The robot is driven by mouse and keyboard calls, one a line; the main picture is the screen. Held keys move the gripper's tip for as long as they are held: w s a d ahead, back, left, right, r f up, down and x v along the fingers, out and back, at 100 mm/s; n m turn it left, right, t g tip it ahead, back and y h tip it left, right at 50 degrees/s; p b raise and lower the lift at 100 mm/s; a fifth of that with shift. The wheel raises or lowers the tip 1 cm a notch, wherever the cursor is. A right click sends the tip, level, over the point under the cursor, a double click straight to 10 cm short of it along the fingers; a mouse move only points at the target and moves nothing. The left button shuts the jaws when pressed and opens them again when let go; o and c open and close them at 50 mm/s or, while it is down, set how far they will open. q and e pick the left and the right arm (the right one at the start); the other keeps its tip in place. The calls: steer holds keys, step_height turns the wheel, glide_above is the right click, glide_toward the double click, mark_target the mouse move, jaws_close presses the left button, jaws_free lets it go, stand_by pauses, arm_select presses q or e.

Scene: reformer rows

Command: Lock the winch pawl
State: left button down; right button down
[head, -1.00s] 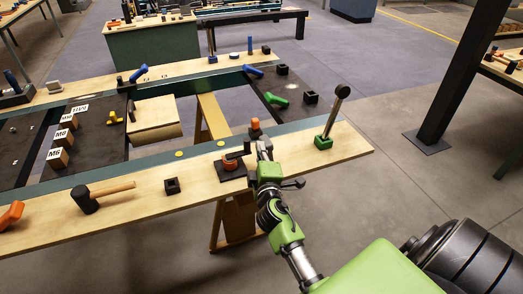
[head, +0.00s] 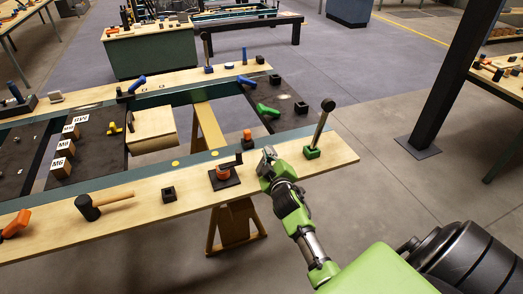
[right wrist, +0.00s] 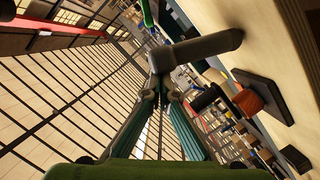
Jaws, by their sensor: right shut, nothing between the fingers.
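The winch has an orange drum (head: 222,174) with a black arm across its top, on a black base plate (head: 226,183) near the bench's front edge. I cannot tell which part is its pawl. My right gripper (head: 267,154) is shut and empty, to the right of the winch and apart from it. In the right wrist view the closed fingertips (right wrist: 161,62) meet by a dark bar that I cannot identify. The orange drum (right wrist: 247,101) shows there at right, clear of the fingers. My left gripper is out of view.
A lever on a green base (head: 312,153) stands right of my right gripper. A small orange-topped piece (head: 247,137) is behind the winch. A black socket block (head: 168,193) and a mallet (head: 89,208) lie to the left.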

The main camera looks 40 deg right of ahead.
steer(key=shift+s+d+r+m+p, duration=0.1)
steer(key=shift+d+m+p, duration=0.3)
steer(key=shift+d, duration=0.15)
steer(key=d+f+m, duration=0.1)
steer(key=s+d+f+m+y+p, duration=0.1)
steer(key=d+m, duration=0.1)
steer(key=shift+d+f+m+y, duration=0.15)
steer(key=shift+d+m+y, duration=0.1)
steer(key=shift+m+y, duration=0.05)
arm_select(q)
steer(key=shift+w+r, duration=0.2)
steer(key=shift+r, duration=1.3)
arm_select(e)
steer(key=shift+d+f, duration=0.35)
steer(key=shift+f, duration=0.05)
steer(key=shift+s+f, duration=0.1)
